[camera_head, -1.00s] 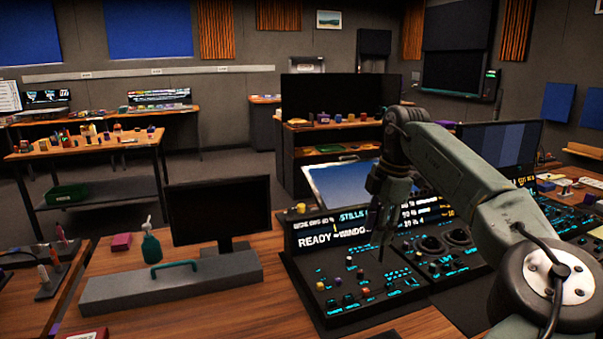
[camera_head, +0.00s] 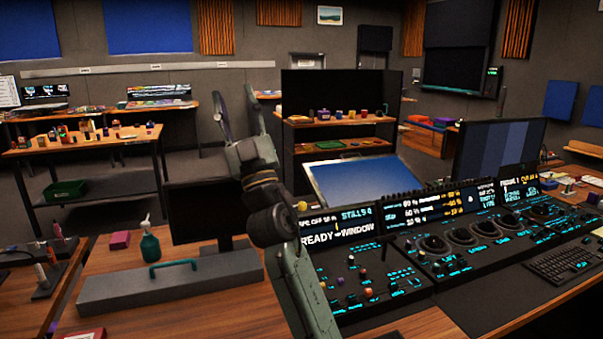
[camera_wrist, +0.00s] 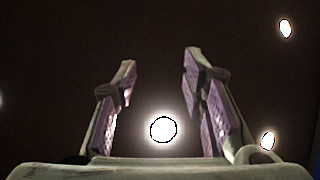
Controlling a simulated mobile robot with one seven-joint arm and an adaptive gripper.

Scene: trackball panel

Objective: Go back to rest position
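My gripper (camera_head: 236,112) is raised above the desk in the head view, pointing up, with its two fingers spread apart and nothing between them. In the wrist view my gripper (camera_wrist: 159,85) also shows both fingers wide apart, against a dark ceiling with bright round lights. The control panel (camera_head: 365,283) with knobs, buttons and lit cyan labels stands on the desk to the right of my arm. Several trackballs (camera_head: 434,244) sit in its right part. My arm hides the left edge of the panel and part of the monitor behind it.
A dark monitor (camera_head: 205,212), a green spray bottle (camera_head: 150,247) and a grey toolbox with a teal handle (camera_head: 170,284) stand to the left of my arm. A tilted blue screen (camera_head: 355,185) is behind the panel. A keyboard (camera_head: 563,262) lies at right.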

